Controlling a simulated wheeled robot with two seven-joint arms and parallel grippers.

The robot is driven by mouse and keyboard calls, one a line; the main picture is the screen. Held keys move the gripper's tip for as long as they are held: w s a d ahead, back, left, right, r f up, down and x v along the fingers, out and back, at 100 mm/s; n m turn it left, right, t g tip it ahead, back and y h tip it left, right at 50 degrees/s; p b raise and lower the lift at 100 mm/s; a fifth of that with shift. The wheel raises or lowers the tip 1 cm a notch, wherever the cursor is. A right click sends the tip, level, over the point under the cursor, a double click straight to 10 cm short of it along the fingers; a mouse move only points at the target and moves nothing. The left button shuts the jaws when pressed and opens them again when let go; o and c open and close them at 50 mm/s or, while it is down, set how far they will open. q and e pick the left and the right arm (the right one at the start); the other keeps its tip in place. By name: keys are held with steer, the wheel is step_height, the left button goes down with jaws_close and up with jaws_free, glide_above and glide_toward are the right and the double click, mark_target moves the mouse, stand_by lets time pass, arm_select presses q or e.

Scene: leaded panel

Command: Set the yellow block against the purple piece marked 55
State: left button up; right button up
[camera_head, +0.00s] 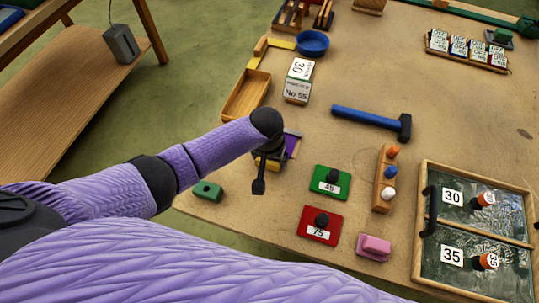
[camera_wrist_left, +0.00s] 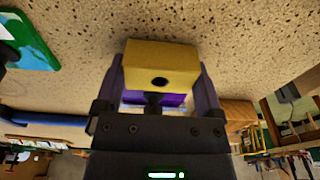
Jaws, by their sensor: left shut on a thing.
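My left gripper (camera_head: 269,157) is shut on the yellow block (camera_head: 268,164), over the near left part of the workbench. In the left wrist view, the block (camera_wrist_left: 162,62) sits between the two fingers (camera_wrist_left: 160,82), with a dark hole in its facing side. The purple piece (camera_head: 292,145) shows just right of the gripper in the head view, mostly hidden by it. Purple also shows beside the block in the left wrist view (camera_wrist_left: 172,99). Its number is not readable, and I cannot tell whether the block touches it. My right gripper is not in view.
A green plate marked 45 (camera_head: 331,188) and a red plate marked 75 (camera_head: 308,228) lie to the right. A small green block (camera_head: 207,191) sits at the near edge. A hammer (camera_head: 368,119), wooden tray (camera_head: 247,95) and framed panel (camera_head: 418,236) lie around.

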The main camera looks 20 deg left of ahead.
arm_select(q)
steer(key=shift+f, duration=0.2)
stand_by(0.3)
steer(key=shift+w+b, duration=0.4)
steer(key=shift+w, duration=0.15)
steer(key=o, duration=0.7)
steer(key=shift+o, duration=0.2)
